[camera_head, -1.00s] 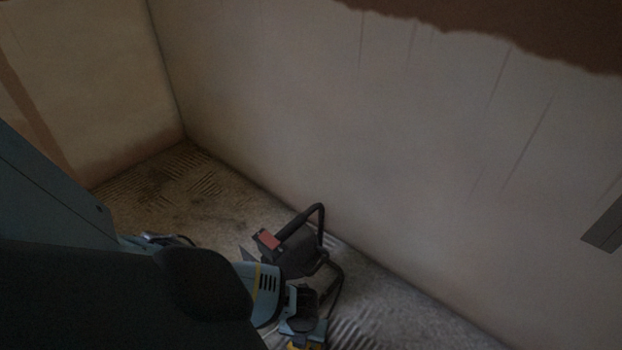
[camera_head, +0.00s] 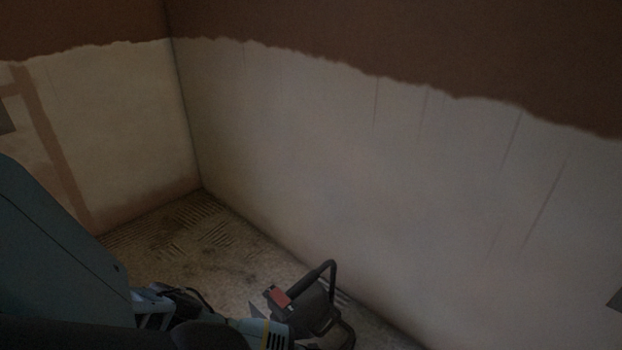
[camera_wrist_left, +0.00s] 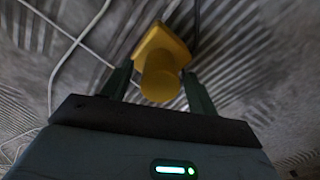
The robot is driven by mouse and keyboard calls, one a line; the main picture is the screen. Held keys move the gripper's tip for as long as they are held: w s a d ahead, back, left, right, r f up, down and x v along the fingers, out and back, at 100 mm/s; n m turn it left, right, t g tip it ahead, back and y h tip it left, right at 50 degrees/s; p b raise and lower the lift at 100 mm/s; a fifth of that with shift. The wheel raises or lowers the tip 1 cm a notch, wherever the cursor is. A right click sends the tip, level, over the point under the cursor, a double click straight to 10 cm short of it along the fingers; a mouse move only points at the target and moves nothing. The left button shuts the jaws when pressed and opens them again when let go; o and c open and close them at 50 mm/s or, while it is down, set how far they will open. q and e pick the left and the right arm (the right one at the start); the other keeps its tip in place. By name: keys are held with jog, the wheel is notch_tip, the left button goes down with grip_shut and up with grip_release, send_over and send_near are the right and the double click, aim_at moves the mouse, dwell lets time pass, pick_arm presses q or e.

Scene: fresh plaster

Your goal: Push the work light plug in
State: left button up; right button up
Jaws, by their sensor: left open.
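The yellow plug (camera_wrist_left: 160,65) shows in the left wrist view, with a wide flat part and a round end facing the camera. My left gripper (camera_wrist_left: 156,84) is open, with one finger on each side of the plug. I cannot tell whether either finger touches it. No socket can be made out. My right gripper is not in view.
Pale cables (camera_wrist_left: 72,45) lie loosely on the ridged floor, and a dark cable runs beside the plug. The plastered wall (camera_head: 370,190) rises close behind the work light. The floor towards the corner (camera_head: 200,225) is clear.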

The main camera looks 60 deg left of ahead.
pick_arm(q)
notch_tip(320, 180, up, 6)
jog(key=p, duration=0.2)
jog(key=shift+f+p, duration=0.15)
jog(key=shift+p, duration=0.15)
jog(key=shift+r, duration=0.4)
jog(key=shift+r, duration=0.1)
